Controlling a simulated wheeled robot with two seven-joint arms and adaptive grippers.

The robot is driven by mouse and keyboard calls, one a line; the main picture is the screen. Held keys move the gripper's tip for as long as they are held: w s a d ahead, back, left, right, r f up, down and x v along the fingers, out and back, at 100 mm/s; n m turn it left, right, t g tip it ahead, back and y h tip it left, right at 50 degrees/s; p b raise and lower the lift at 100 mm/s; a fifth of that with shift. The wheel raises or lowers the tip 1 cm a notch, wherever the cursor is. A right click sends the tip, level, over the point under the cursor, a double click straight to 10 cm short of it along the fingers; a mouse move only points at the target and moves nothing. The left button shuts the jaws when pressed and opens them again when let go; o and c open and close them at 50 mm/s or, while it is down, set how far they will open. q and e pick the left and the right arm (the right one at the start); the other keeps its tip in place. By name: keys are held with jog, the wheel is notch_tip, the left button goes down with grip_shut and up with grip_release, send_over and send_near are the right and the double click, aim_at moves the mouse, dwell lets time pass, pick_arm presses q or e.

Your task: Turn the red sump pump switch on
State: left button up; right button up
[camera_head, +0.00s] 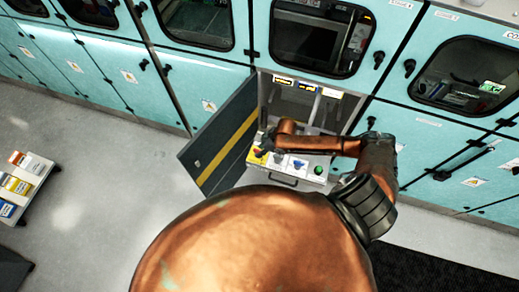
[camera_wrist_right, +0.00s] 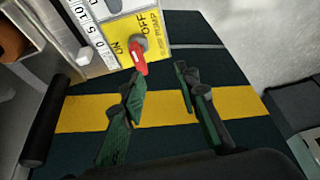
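The sump pump switch (camera_wrist_right: 139,60) has a red handle on a grey base. It sits on a yellow label printed ON, OFF and SUMP PUMP, at the top of the right wrist view. The handle lies nearer the ON side of the picture's lower edge of the label; its exact setting is unclear. My right gripper (camera_wrist_right: 160,77) is open, with its dark green fingers apart and nothing between them. The handle is just beyond the left fingertip; I cannot tell if they touch. My left gripper is out of view.
An open cabinet door (camera_head: 222,136) with a yellow stripe stands left of the pulled-out panel drawer (camera_head: 285,180). A green button (camera_head: 319,170) is on the panel's right. Teal cabinets line the back. A cart (camera_head: 25,180) stands at far left, with open floor between.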

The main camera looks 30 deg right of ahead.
aim_at(259, 150)
jog(key=w+f, duration=0.1)
jog(key=f, duration=0.1)
jog(key=w+f, duration=0.1)
jog(key=f, duration=0.1)
jog(key=w+d+f, duration=0.1)
jog(key=f, duration=0.1)
jog(key=shift+w+f, duration=0.2)
jog(key=shift+f, duration=0.15)
jog(key=shift+c, duration=0.3)
grip_shut()
